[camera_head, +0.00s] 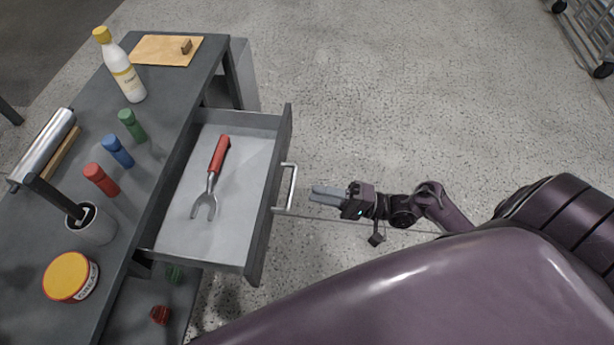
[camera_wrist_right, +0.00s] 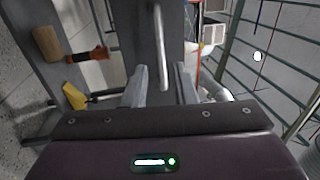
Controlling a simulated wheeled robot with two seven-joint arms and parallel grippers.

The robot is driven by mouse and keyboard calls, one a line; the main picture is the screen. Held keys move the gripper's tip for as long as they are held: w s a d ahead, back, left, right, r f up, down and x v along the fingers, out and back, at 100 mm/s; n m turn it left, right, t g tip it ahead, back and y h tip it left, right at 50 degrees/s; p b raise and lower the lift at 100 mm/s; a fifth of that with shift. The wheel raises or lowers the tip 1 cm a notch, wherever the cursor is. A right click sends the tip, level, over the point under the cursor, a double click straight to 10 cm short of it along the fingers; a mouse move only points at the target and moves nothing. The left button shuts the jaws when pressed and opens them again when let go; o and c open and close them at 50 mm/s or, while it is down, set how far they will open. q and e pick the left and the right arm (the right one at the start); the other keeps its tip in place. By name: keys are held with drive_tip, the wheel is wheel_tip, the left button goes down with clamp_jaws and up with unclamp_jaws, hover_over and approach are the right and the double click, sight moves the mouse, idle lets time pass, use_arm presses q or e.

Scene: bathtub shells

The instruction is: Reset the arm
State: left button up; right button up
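My right gripper (camera_head: 318,195) is just to the right of the open drawer's (camera_head: 255,225) front, its fingers pointing at the metal handle (camera_head: 290,190). A small gap shows between fingertips and handle in the head view. In the right wrist view the two fingers (camera_wrist_right: 160,88) stand apart with nothing held between them, and the handle (camera_wrist_right: 162,45) is ahead of them. My right arm reaches in from the right. My left gripper is not in view.
A red-handled fork (camera_head: 217,158) lies in the pulled-out drawer. The grey table (camera_head: 75,215) holds a white bottle (camera_head: 122,70), several coloured small bottles, a cup (camera_head: 92,228) and a yellow-lidded tin (camera_head: 70,277). Open floor (camera_head: 400,110) lies beyond my right arm.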

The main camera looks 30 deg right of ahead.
drive_tip(key=shift+s+d, duration=0.2)
drive_tip(key=shift+d, duration=0.05)
